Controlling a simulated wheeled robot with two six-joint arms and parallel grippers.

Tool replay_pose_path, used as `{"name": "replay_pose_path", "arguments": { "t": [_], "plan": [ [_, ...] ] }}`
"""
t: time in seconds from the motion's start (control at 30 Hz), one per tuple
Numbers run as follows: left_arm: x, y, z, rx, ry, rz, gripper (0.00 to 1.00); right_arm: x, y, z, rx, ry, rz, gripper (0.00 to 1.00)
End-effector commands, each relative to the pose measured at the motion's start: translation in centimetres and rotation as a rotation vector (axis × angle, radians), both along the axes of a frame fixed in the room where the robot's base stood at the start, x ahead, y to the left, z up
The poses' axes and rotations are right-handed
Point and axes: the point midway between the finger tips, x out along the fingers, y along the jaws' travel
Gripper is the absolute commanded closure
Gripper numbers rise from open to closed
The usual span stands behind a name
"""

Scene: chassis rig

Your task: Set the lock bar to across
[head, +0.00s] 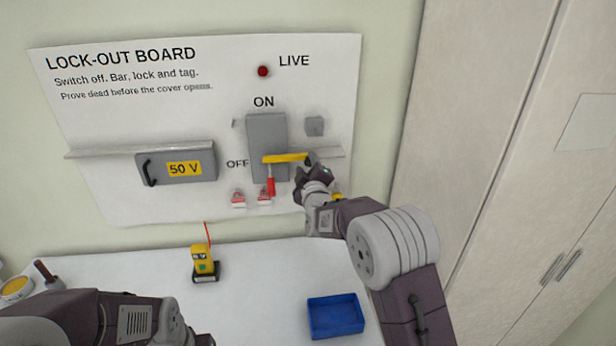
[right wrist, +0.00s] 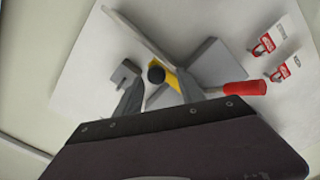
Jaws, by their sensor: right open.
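The yellow lock bar (head: 284,158) lies roughly level across the lower part of the grey switch box (head: 266,130) on the lock-out board. Its dark knob is at the right end. The red-handled switch lever (head: 271,187) points down. My right gripper (head: 310,167) is at the bar's right end, partly hiding it. In the right wrist view the black knob (right wrist: 156,75) and part of the yellow bar show between the open fingers; contact cannot be told.
Red padlocks (head: 238,199) hang below the switch. A grey cover (head: 203,163) marked 50 V is to the left, under a thin ledge. A red lamp (head: 263,71) is above. A yellow meter (head: 202,262) and a blue tray (head: 335,316) stand on the white table.

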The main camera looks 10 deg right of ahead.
Motion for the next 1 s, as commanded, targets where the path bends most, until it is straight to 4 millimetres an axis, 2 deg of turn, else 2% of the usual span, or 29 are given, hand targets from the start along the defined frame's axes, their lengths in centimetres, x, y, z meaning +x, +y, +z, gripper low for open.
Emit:
{"name": "replay_pose_path", "arguments": {
  "t": [0.03,0.27,0.6,0.67,0.73,0.8,0.83,0.87,0.97,1.0],
  "plan": [
    [0.0,0.0,-0.8,0.0,0.0,0.0,0.42,-0.8,0.1,-0.3,0.0,-0.003,0.0,0.54],
    [0.0,0.0,-1.7,0.0,0.0,0.0,0.42,-3.6,0.2,0.0,-0.001,-0.003,0.001,0.54],
    [0.0,0.0,-1.6,0.0,0.0,0.0,0.42,-3.9,0.1,0.1,-0.001,-0.002,0.0,0.54],
    [0.0,0.0,-1.6,0.0,0.0,0.0,0.42,-3.9,-0.5,0.5,0.0,-0.009,-0.01,0.54],
    [0.0,0.0,-1.6,0.0,0.0,0.0,0.42,-4.1,-1.7,2.3,0.006,-0.037,-0.028,0.54],
    [0.0,0.0,-1.6,0.0,0.0,0.0,0.42,-5.6,-4.2,4.0,0.002,-0.05,-0.062,0.54],
    [0.0,0.0,-1.6,0.0,0.0,0.0,0.42,-6.8,-5.3,3.3,-0.003,-0.005,-0.067,0.54],
    [0.0,0.0,-1.7,0.0,0.0,0.0,0.42,-8.1,-5.9,1.8,0.014,0.066,-0.061,0.54],
    [0.0,0.0,-1.6,0.0,0.0,0.0,0.42,-12.3,-6.6,-4.3,0.136,0.312,-0.051,0.54],
    [0.0,0.0,-1.6,0.0,0.0,0.0,0.42,-14.3,-6.8,-6.8,0.193,0.413,-0.059,0.54]
  ]
}}
